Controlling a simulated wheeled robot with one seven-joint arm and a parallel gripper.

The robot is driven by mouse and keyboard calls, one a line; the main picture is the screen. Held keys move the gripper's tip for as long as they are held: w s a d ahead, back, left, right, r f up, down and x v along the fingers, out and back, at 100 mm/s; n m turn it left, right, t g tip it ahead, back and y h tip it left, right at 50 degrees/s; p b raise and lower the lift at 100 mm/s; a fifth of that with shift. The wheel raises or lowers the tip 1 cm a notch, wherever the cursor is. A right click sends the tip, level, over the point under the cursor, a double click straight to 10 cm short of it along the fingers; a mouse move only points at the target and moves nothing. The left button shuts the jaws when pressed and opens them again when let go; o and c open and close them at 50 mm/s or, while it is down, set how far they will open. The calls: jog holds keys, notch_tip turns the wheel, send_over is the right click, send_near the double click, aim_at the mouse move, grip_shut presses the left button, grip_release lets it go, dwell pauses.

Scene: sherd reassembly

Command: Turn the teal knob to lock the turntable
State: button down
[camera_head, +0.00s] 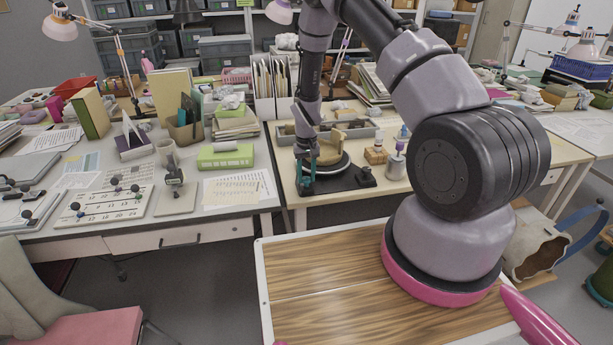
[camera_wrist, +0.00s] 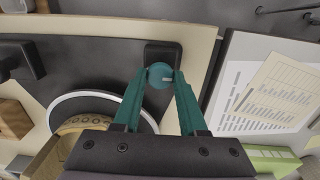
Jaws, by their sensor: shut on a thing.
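The teal knob (camera_wrist: 160,76) sits on a dark square block at the edge of a black base (camera_wrist: 95,60). My gripper (camera_wrist: 161,78) has teal fingers, one on each side of the knob, shut on it. In the head view my gripper (camera_head: 307,184) points down at the left end of the black base (camera_head: 345,182); the knob is hard to make out there. The turntable (camera_wrist: 75,99), a dark disc with a pale rim, lies beside the gripper in the wrist view, partly hidden by it. A tan patterned pottery piece (camera_wrist: 85,121) stands on the turntable.
A second dark block (camera_head: 366,176) stands at the base's right end. A metal canister (camera_head: 396,166) and a small wooden block (camera_head: 375,154) stand to the right. A grey tray (camera_head: 352,133) lies behind. Papers (camera_head: 240,190) and a green box (camera_head: 225,157) lie left.

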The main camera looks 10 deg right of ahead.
aim_at(307, 178)
dwell(0.3)
jog(key=shift+c, duration=2.2)
grip_release()
notch_tip(307, 178, up, 11)
jog(key=shift+f, duration=0.1)
